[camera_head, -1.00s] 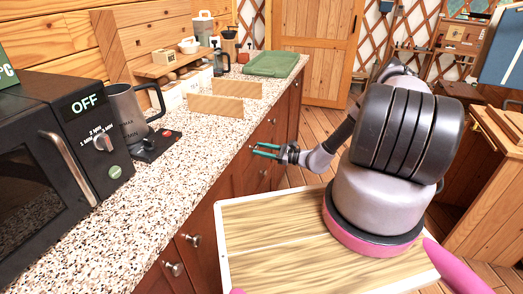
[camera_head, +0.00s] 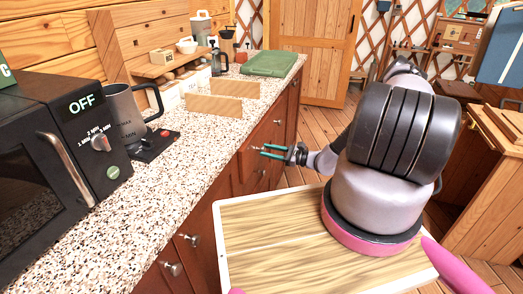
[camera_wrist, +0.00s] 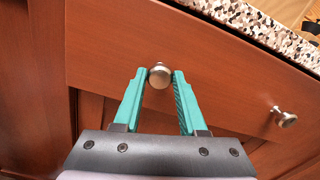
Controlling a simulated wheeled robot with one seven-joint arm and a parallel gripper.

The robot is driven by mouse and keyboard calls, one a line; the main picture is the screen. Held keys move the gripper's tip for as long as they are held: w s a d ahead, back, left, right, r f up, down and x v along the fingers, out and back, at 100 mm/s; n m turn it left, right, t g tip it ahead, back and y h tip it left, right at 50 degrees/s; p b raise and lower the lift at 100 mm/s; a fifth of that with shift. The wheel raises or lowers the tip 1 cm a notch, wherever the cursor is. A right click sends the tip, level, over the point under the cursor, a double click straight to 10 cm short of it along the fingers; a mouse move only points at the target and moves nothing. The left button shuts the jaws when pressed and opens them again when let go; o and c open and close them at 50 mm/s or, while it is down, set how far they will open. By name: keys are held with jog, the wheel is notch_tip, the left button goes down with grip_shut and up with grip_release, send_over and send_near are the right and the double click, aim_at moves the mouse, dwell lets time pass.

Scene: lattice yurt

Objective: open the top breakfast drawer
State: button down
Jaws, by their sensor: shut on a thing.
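The drawer (camera_wrist: 215,62) is a reddish-brown wooden front just under the speckled counter. In the wrist view its round metal knob (camera_wrist: 160,75) sits between the teal fingertips of my gripper (camera_wrist: 161,80), which is shut on it. A second knob (camera_wrist: 285,117) on the same front shows to the right, free. In the head view my gripper (camera_head: 265,151) reaches left to the drawer front (camera_head: 259,138) under the counter edge. The held knob is too small to make out in the head view.
A wooden cabinet (camera_head: 480,190) stands right. Floor (camera_head: 312,128) is free beyond my arm.

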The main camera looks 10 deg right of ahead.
jog(key=v, duration=2.8)
jog(key=shift+s+d, duration=0.1)
jog(key=shift+c, duration=2.3)
grip_release()
jog(key=v, duration=1)
jog(key=shift+s+d, duration=0.2)
jog(key=shift+d, duration=0.15)
jog(key=shift+r, duration=0.1)
